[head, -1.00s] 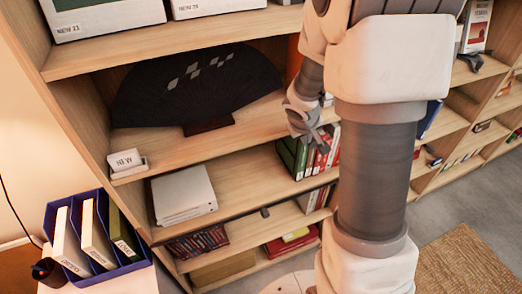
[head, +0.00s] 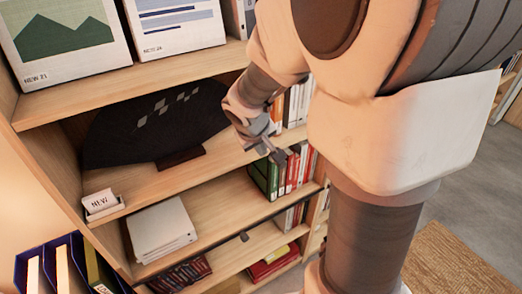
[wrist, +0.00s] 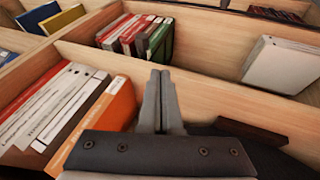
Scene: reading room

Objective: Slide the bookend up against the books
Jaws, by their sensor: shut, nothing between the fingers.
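My gripper (head: 276,153) is shut and empty, in front of the shelves and just above the green and red books (head: 287,172) in the head view. In the wrist view its closed fingers (wrist: 160,82) point toward that same row of books (wrist: 136,35). Closer in the wrist view, white books (wrist: 45,105) and an orange book (wrist: 103,118) stand on another shelf, left of my fingers. I cannot clearly make out a bookend in either view; my arm and gripper hide part of the shelves.
A black fan (head: 140,122) on a stand fills the shelf left of my gripper. Below it lie white binders (head: 160,230), with bare shelf between them and the green book. Shelf edges lie close to my gripper.

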